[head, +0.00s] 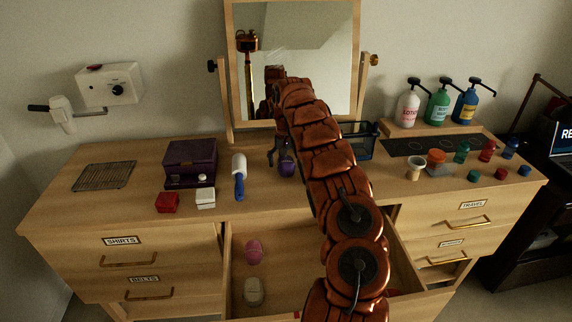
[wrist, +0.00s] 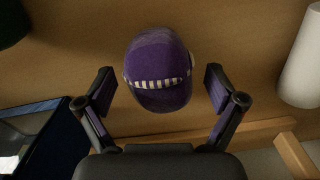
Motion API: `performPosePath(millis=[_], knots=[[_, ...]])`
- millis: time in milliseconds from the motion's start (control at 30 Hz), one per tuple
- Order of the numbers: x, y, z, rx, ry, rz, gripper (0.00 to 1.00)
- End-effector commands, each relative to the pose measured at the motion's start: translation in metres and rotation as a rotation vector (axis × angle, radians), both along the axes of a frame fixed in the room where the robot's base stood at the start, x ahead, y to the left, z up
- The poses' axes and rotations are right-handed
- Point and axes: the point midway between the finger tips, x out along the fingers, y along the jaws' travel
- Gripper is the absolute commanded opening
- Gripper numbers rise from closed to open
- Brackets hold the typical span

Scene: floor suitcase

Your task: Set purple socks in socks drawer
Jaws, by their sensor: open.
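The purple socks (head: 286,168), a rounded bundle with a striped band, stand on the dresser top in front of the mirror. In the wrist view the socks (wrist: 158,62) lie between and just beyond my fingertips, with gaps on both sides. My gripper (head: 280,152) is open and empty at the socks, partly hidden by my arm; its spread fingers show in the wrist view (wrist: 158,82). An open middle drawer (head: 285,235) below holds a pink bundle (head: 254,251) and a whitish bundle (head: 254,291). My arm hides its right part, and no label on it is readable.
A dark wire basket (head: 357,140) is to the right, behind my arm. The mirror (head: 295,60) rises behind. Small jars and bottles crowd the right side.

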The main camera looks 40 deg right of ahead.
Motion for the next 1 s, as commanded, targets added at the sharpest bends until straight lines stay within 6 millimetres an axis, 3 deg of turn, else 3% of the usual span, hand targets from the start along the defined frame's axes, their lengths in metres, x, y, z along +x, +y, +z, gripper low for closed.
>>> performPosePath(millis=[233, 900, 1000], knots=[[0.0002, 0.0003, -0.0012, 0.000, 0.000, 0.000, 0.94], [0.0002, 0.0005, -0.0012, 0.001, 0.001, 0.001, 0.24], [0.0002, 0.0005, -0.0011, 0.000, 0.000, 0.000, 0.24]])
